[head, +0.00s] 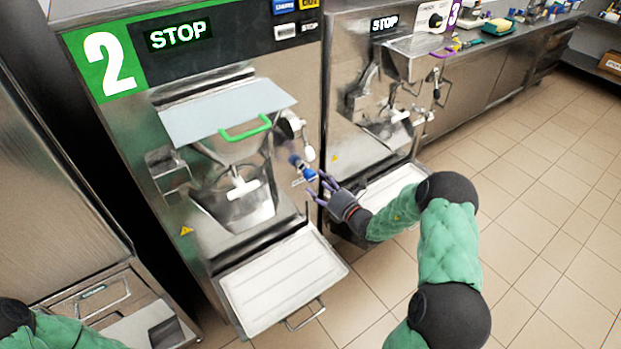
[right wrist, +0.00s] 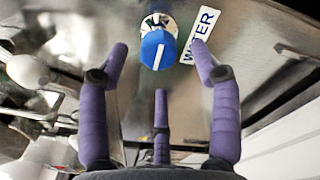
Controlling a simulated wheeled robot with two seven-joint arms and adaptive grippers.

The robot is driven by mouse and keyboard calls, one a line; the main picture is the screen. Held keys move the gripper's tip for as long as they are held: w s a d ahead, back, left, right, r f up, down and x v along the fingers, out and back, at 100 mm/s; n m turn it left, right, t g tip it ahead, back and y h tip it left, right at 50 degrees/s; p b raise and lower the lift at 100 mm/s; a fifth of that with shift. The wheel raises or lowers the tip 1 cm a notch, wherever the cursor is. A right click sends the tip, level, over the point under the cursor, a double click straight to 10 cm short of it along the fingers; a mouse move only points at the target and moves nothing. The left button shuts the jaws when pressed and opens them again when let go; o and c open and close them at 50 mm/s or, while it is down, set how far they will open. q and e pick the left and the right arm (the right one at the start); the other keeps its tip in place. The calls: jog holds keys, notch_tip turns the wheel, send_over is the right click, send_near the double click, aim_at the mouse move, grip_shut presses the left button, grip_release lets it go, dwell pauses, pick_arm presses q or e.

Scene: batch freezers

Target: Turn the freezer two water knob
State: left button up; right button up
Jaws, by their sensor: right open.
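Freezer two (head: 190,120) is the steel machine with a green panel marked 2 and a STOP display. Its water knob (head: 309,174) is blue, on the right side of the front. In the right wrist view the blue knob (right wrist: 158,50) has a white line across its face, and a WATER label (right wrist: 200,35) is beside it. My right gripper (head: 322,186) is open and empty, just right of and below the knob. In the right wrist view its purple fingers (right wrist: 160,80) are spread with the knob ahead between them, apart from it. My left gripper is not in view; only part of my left arm shows at bottom left.
A white tray (head: 285,281) sticks out low at freezer two's front. A white-handled lever (head: 308,153) is just above the knob. Freezer three (head: 345,55) stands to the right, with its own tray (head: 388,190). The tiled floor (head: 540,200) at right is clear.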

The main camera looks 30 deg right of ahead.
aim_at(313, 178)
jog(key=shift+w+a+b, duration=0.2)
jog(key=shift+w+b, duration=0.05)
jog(key=shift+w, duration=1.05)
jog(key=shift+w+a+b, duration=0.15)
jog(key=shift+w+b, duration=0.05)
jog(key=shift+w, duration=1.05)
jog(key=c, duration=1.1)
jog(key=o, duration=1.1)
jog(key=s+d, duration=0.1)
jog(key=s, duration=1.1)
jog(key=shift+d, duration=0.4)
jog(key=shift+f, duration=0.15)
